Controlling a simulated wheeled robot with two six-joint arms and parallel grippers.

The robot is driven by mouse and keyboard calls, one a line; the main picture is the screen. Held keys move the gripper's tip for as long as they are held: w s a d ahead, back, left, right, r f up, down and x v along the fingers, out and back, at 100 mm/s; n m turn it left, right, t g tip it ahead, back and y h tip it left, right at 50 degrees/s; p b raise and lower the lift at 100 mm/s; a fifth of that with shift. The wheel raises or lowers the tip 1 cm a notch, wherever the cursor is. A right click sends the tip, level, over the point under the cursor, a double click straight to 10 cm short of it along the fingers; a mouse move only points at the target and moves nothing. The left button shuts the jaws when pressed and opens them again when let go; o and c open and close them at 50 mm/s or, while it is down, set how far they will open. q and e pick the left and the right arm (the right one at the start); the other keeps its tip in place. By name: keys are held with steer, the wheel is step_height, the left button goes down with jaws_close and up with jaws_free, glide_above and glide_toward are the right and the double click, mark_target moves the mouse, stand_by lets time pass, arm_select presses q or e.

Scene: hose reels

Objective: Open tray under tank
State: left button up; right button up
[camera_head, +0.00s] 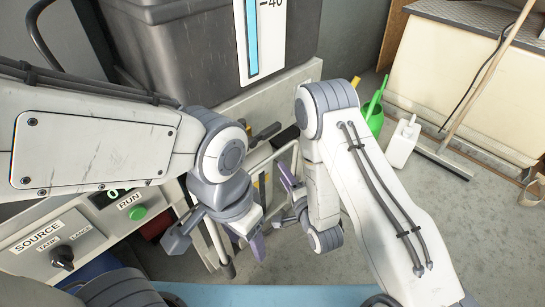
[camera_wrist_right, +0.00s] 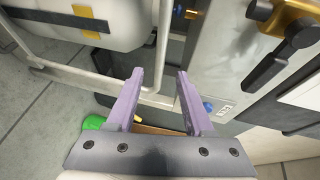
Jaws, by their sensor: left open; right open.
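The dark grey tank (camera_head: 190,50) stands at the top of the head view, with a blue level gauge (camera_head: 253,35) on its front. I cannot clearly make out a tray under it; the arms hide much of that area. My left gripper (camera_head: 217,242) is open and empty, in front of the control panel and low over the floor. My right gripper (camera_head: 290,203) is open, right of the left one, beside a pale metal frame. In the right wrist view its purple fingers (camera_wrist_right: 160,90) are apart with nothing between them. A white rounded vessel (camera_wrist_right: 90,20) shows beyond them at upper left.
A control panel (camera_head: 85,235) with a green RUN button (camera_head: 138,213) and a SOURCE knob (camera_head: 62,257) is at lower left. In the wrist view, a brass valve with black handle (camera_wrist_right: 290,45) is at right.

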mark_target(272, 155)
steer(key=b+x, duration=0.2)
steer(key=x, duration=0.8)
jaws_close()
stand_by(1.2)
